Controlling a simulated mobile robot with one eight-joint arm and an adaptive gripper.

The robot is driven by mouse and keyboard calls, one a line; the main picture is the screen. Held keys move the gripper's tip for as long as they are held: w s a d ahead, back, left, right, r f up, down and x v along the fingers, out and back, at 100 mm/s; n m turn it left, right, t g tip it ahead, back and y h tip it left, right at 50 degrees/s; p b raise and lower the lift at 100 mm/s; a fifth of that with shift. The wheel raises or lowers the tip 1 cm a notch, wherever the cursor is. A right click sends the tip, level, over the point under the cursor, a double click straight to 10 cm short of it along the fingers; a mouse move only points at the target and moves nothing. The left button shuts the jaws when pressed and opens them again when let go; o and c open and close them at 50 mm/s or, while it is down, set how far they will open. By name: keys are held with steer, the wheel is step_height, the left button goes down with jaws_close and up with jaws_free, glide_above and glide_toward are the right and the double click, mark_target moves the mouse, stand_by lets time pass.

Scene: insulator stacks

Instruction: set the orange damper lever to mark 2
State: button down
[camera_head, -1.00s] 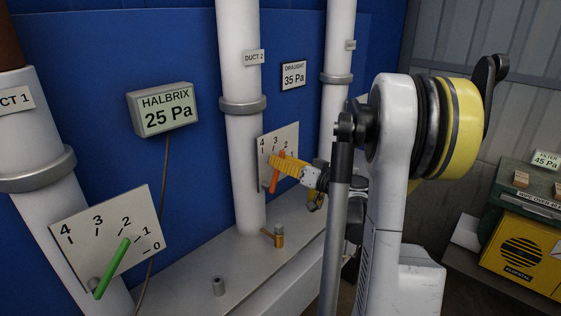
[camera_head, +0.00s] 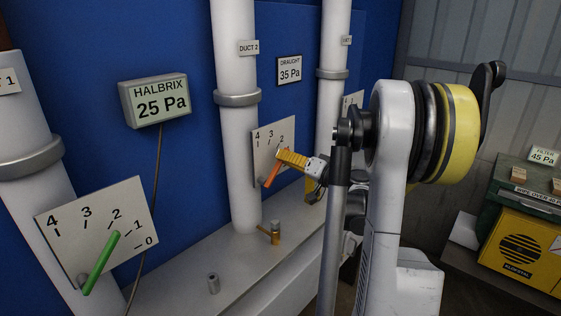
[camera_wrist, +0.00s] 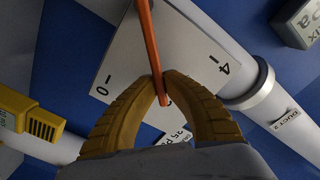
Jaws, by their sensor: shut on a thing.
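The orange damper lever (camera_head: 271,175) sits on a white scale plate (camera_head: 261,150) on duct 2 (camera_head: 233,150). It leans up and to the right. Its upper end is at my yellow gripper (camera_head: 283,157), just below the numeral 2, and my gripper hides the lower numerals. The exact mark it points at cannot be told. In the wrist view, the yellow fingers (camera_wrist: 162,92) are shut on the lever (camera_wrist: 149,40), near its free end. The plate there (camera_wrist: 180,55) shows 0 on the left and 4 on the right.
A green lever (camera_head: 101,262) on its own plate (camera_head: 65,235) stands on duct 1 at left. The Halbrix display (camera_head: 155,100) reads 25 Pa, the draught display (camera_head: 289,70) 35 Pa.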

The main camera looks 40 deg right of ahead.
steer(key=c, duration=1.5)
jaws_free()
steer(key=shift+w, duration=0.1)
steer(key=s, duration=1.2)
steer(key=shift+d, duration=0.45)
steer(key=shift+a, duration=0.1)
